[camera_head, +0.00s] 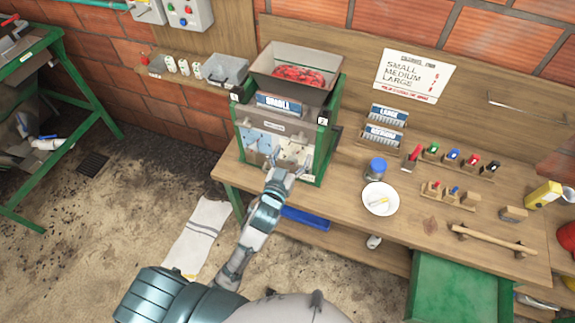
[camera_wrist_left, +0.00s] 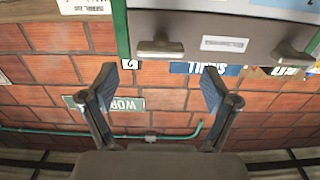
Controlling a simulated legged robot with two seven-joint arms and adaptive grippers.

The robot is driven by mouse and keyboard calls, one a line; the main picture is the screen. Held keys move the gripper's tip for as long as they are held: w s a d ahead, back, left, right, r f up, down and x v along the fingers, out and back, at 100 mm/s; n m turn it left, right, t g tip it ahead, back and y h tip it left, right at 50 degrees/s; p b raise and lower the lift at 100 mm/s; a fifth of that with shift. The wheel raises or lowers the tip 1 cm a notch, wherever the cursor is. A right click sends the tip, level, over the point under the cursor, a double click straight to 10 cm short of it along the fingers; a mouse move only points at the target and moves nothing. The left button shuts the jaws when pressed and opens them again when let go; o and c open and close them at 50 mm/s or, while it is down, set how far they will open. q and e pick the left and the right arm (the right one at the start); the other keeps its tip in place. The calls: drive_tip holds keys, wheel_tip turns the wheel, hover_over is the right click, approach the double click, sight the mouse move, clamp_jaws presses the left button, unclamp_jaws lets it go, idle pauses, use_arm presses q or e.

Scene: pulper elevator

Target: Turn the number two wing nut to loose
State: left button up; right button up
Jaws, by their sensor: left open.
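The green-framed pulper (camera_head: 328,135) stands on the bench, with a pale front panel, a SMALL sign (camera_head: 279,104) and tags 1 (camera_head: 234,97) and 2 (camera_head: 322,120). My left gripper (camera_head: 287,167) is in front of the lower right of this panel, hiding part of it. In the left wrist view the machine appears upside down. The number two wing nut (camera_wrist_left: 160,47), a grey bar-shaped knob, is beside tag 2 (camera_wrist_left: 131,64). A second wing nut (camera_wrist_left: 290,52) is at the right. My left gripper (camera_wrist_left: 160,85) is open and empty, its fingers apart from the nut. My right gripper is out of view.
A hopper (camera_head: 297,72) with red cherries tops the machine. LARGE and MEDIUM plates (camera_head: 387,124) stand to its right. A blue-lidded jar (camera_head: 376,168), a white plate (camera_head: 380,199) and small tools are farther right on the bench (camera_head: 410,235). A blue tray (camera_head: 305,219) is below.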

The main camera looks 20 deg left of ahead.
use_arm(q)
drive_tip(key=s, duration=0.5)
drive_tip(key=shift+s, duration=0.3)
